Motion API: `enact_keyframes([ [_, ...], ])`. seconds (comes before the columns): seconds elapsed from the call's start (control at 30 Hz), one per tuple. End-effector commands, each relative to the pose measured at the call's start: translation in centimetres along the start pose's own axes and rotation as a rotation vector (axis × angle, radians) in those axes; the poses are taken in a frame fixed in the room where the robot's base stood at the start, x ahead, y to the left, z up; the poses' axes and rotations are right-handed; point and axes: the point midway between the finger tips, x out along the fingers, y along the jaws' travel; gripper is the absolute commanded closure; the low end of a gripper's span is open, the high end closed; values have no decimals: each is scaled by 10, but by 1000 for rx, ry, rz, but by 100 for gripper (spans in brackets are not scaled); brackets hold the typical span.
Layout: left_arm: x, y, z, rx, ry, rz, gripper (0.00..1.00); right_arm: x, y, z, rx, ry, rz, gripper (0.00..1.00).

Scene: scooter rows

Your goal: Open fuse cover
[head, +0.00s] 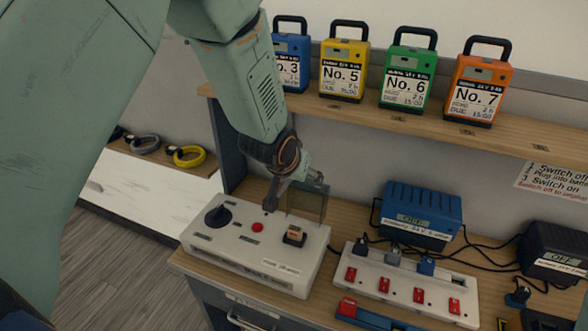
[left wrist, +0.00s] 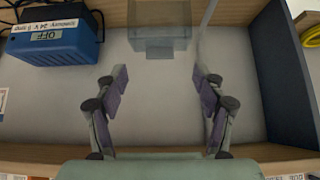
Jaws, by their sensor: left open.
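The fuse cover (head: 308,206) is a smoky see-through panel. It stands upright behind a dark fuse holder with an orange top (head: 294,235) on the white control box (head: 240,262). My left gripper (head: 296,187) is open at the cover's top, with one finger to its left and the other by its upper right corner. I cannot tell whether they touch. In the left wrist view, the left gripper (left wrist: 160,80) has its fingers spread with nothing held between them. A greyish translucent shape (left wrist: 160,42) lies beyond the fingertips, possibly the cover. My right gripper is not in view.
The control box also has a black knob (head: 218,216) and red button (head: 257,227). A red-switched power strip (head: 400,290) and blue charger (head: 425,213) stand to the right. A shelf edge (head: 440,125) carrying numbered battery packs runs above, close to my arm.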

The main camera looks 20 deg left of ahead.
Motion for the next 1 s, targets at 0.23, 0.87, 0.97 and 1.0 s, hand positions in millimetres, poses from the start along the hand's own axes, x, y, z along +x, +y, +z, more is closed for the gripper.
enact_keyframes([
  [0.23,-42,0,-1,1,3,-1,30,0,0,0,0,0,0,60],
  [0.87,-59,0,-1,-4,5,3,39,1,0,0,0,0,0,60],
  [0.97,-53,1,-4,-26,22,22,47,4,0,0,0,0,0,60],
  [1.0,-49,1,-6,-41,34,36,51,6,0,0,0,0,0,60],
])
